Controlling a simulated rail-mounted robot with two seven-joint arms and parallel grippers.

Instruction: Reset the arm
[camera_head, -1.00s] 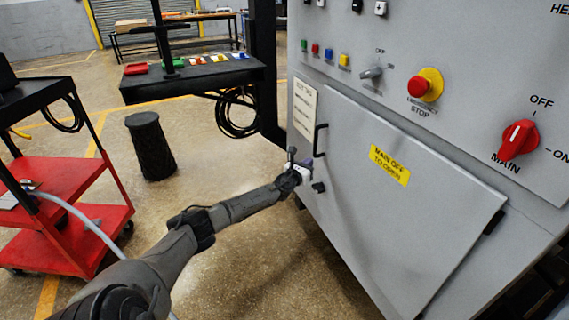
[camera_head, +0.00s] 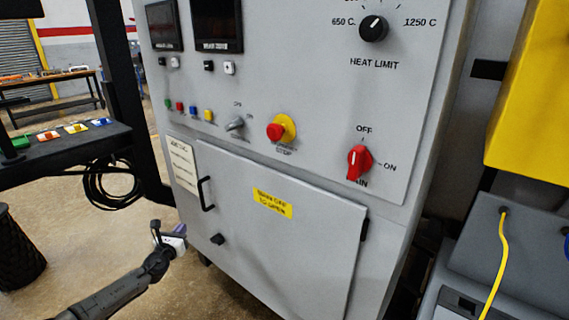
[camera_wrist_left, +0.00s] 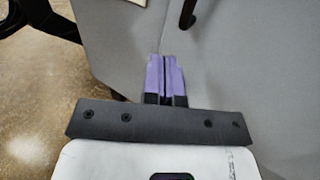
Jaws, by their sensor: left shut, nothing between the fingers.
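My left arm (camera_head: 110,292) comes in from the lower left in the head view. Its left gripper (camera_head: 181,229) is beside the left edge of the grey furnace cabinet's lower door (camera_head: 270,235). In the left wrist view the purple fingers of the left gripper (camera_wrist_left: 165,76) are together with nothing between them. The grey cabinet surface (camera_wrist_left: 240,80) and the dark door handle (camera_wrist_left: 188,14) lie beyond the fingertips; I cannot tell how far. My right gripper is not in view.
The furnace panel carries a red main switch (camera_head: 359,162), an emergency stop (camera_head: 281,129) and a heat-limit knob (camera_head: 373,28). A black shelf (camera_head: 65,150) with coloured items is at left, above a black bin (camera_head: 18,250). Open floor lies at lower left.

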